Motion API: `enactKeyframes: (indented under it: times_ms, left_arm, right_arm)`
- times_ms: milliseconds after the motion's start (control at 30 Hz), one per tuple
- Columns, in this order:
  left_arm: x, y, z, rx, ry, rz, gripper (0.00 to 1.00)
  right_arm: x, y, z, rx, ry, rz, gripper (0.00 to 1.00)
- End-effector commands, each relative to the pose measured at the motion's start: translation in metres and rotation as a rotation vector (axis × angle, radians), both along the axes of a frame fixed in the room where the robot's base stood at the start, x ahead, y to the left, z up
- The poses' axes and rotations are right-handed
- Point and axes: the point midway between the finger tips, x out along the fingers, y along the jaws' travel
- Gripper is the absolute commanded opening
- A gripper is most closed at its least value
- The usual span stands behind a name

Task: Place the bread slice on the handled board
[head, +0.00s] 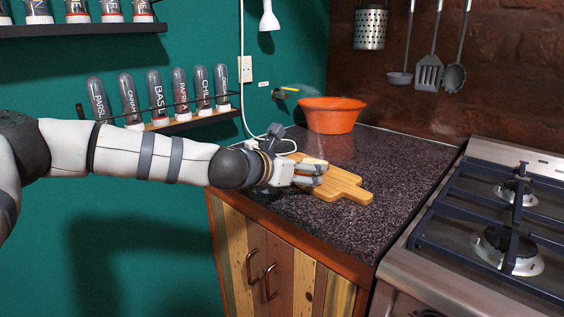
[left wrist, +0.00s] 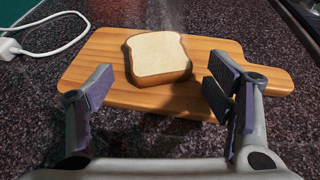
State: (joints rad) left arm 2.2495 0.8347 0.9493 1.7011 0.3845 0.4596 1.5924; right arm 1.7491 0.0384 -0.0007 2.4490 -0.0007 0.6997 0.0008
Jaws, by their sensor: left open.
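The bread slice (left wrist: 158,57) lies flat on the wooden handled board (left wrist: 222,48) in the left wrist view, near the middle of the board's broad part. The board's handle points right there. In the head view the board (head: 342,187) rests on the dark countertop, and my left gripper (head: 322,174) is over it, hiding most of the bread. In the left wrist view my left gripper (left wrist: 160,95) is open, its fingers apart on either side in front of the bread, with nothing held between them. My right gripper is not in view.
A large orange bowl (head: 331,116) stands at the back of the counter (head: 390,165). A white cable (left wrist: 45,33) lies beside the board. A gas stove (head: 500,235) adjoins on the right. Spice jars stand on a wall shelf (head: 180,121) at the left. The counter right of the board is clear.

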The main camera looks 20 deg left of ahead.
Motion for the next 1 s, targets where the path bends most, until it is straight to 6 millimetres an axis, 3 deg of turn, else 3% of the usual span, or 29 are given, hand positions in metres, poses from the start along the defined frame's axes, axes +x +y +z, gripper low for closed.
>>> enactKeyframes:
  times_ms: [33,200,400,1000]
  left_arm:
    - [-0.012,0.004,0.013,-0.005,-0.010,0.001,0.74]
    - [-0.054,0.016,0.036,-0.006,-0.020,0.004,0.74]
    - [-0.085,0.023,0.046,-0.005,-0.019,0.006,0.74]
    - [-0.089,0.024,0.044,-0.004,-0.016,0.006,0.74]
  right_arm:
    - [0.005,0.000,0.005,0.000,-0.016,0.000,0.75]
    - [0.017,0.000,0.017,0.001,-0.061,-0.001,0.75]
    - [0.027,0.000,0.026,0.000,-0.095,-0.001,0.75]
    - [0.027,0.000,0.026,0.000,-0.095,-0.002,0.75]
